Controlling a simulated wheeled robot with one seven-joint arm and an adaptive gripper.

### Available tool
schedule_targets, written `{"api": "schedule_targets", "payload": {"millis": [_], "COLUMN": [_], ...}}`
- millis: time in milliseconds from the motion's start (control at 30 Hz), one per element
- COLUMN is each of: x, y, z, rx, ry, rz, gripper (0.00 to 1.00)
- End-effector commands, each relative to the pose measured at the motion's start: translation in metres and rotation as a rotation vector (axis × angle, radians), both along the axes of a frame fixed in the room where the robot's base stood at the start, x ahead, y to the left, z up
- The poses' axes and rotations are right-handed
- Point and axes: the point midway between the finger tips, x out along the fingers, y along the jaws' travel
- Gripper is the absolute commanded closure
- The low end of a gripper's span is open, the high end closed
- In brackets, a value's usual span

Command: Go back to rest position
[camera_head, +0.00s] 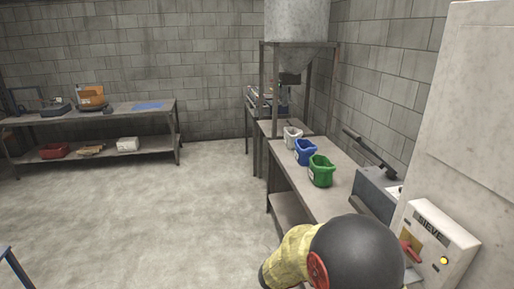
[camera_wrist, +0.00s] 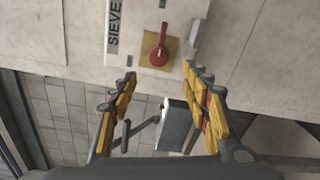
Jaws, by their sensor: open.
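My gripper (camera_wrist: 160,85) is open and empty in the wrist view, with its yellow-and-black fingers spread apart. Ahead of it in that view is a light panel marked SIEVE with a red lever (camera_wrist: 160,52) on a yellow plate. The fingertips appear apart from the lever. In the head view, the sieve control box (camera_head: 438,245) stands at the lower right, with its red lever (camera_head: 411,251) and a lit yellow lamp. A dark round part and a yellowish link of my arm show at the bottom of the head view; the gripper is hidden there.
A bench (camera_head: 285,178) along the right wall bears a white (camera_head: 292,137), a blue (camera_head: 306,153) and a green container (camera_head: 321,172). A hopper (camera_head: 296,20) on a frame stands behind. A table (camera_head: 95,118) stands at the far left. The floor (camera_head: 165,215) between is clear.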

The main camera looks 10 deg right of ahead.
Motion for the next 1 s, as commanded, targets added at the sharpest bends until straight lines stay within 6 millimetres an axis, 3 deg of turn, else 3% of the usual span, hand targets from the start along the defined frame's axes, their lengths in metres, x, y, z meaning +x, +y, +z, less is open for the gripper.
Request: {"api": "schedule_targets", "payload": {"millis": [67, 233, 467, 667, 800, 1000], "x": [-0.004, -0.058, -0.133, -0.169, -0.178, -0.188], "y": [0.0, 0.008, 0.054, 0.12, 0.158, 0.191], "z": [-0.016, -0.071, -0.09, -0.072, -0.042, 0.013], "rx": [0.052, 0.28, 0.733, 1.148, 1.365, 1.57], "ry": [0.08, 0.292, 0.337, 0.17, -0.008, -0.293], "rz": [-0.011, -0.107, -0.192, -0.151, -0.082, 0.016], "gripper": [0.52, 0.52, 0.52, 0.52, 0.52, 0.52]}}
